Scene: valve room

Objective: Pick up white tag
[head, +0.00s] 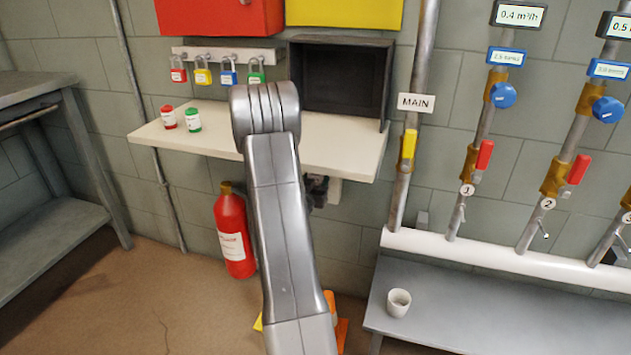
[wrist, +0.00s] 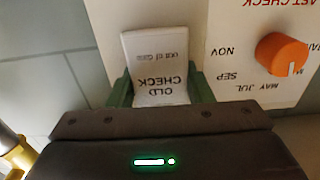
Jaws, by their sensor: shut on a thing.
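The white tag (wrist: 158,60) shows in the wrist view with upside-down print reading "OLD CHECK" and a smaller line. My gripper (wrist: 160,88) has its green fingers on either side of the tag's lower part and is shut on it. The tag lies beside a white panel (wrist: 228,70) with month names and an orange knob (wrist: 282,54). I cannot tell whether the tag still touches anything behind it. In the head view my arm hides most of the gripper and the tag, under the shelf.
The white shelf (head: 345,152) carries a red container (head: 168,118), a green container (head: 193,120) and a dark open box (head: 341,80). Several padlocks hang above. A fire extinguisher (head: 233,235) stands below. Pipes with valves (head: 478,160) and a bench (head: 440,310) with a white cup (head: 398,303) are right.

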